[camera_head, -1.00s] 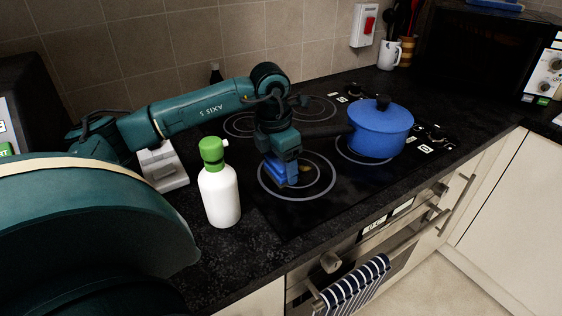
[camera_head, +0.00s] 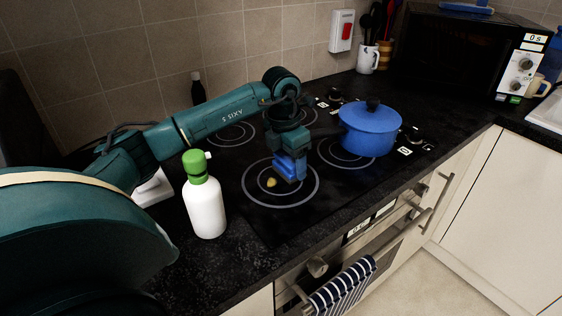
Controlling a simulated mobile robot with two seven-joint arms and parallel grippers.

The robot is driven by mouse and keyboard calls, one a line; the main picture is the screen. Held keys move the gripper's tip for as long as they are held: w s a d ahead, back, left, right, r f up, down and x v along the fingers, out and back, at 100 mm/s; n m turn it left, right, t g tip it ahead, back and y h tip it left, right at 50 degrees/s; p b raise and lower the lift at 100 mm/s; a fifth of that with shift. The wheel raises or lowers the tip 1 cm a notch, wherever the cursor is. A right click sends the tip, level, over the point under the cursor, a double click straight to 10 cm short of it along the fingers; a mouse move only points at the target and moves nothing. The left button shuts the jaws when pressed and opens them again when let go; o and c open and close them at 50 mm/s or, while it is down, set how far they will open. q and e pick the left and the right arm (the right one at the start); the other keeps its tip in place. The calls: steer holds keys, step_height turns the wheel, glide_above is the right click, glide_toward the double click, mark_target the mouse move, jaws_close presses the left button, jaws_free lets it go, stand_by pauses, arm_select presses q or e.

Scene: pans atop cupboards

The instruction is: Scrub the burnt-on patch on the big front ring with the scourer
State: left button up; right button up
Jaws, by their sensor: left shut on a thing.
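The big front ring (camera_head: 281,206) is a pale double circle on the black glass hob. A small yellowish-brown burnt-on patch (camera_head: 271,182) shows left of the ring's middle; any part under the scourer is hidden. My left gripper (camera_head: 290,153) points down over the ring, shut on the blue scourer (camera_head: 291,166). The scourer is over the right and back part of the ring, just right of the visible patch. It is low at the glass; I cannot tell whether it touches. My right gripper is not in view.
A blue lidded pan (camera_head: 369,132) stands on the ring to the right, its handle pointing towards my left gripper. A white bottle with a green top (camera_head: 205,205) stands left of the ring. A striped towel (camera_head: 343,287) hangs on the oven handle.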

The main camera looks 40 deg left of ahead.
mark_target(266, 183)
arm_select(q)
steer(key=shift+w+d, duration=0.1)
steer(key=shift+w, duration=0.2)
steer(key=shift+s+a+f, duration=0.15)
steer(key=shift+s+a, duration=0.05)
steer(key=shift+s, duration=0.35)
steer(key=shift+s+a, duration=0.25)
steer(key=shift+s, duration=0.6)
steer(key=shift+s+a, duration=0.25)
steer(key=shift+s, duration=0.55)
steer(key=shift+s+a+b, duration=0.2)
steer(key=shift+s+b, duration=0.05)
steer(key=shift+s, duration=0.5)
steer(key=shift+s+a+b, duration=0.15)
steer(key=shift+s+b, duration=0.1)
steer(key=shift+s, duration=0.5)
steer(key=o, duration=0.6)
steer(key=shift+r, duration=0.45)
steer(key=shift+c, duration=0.3)
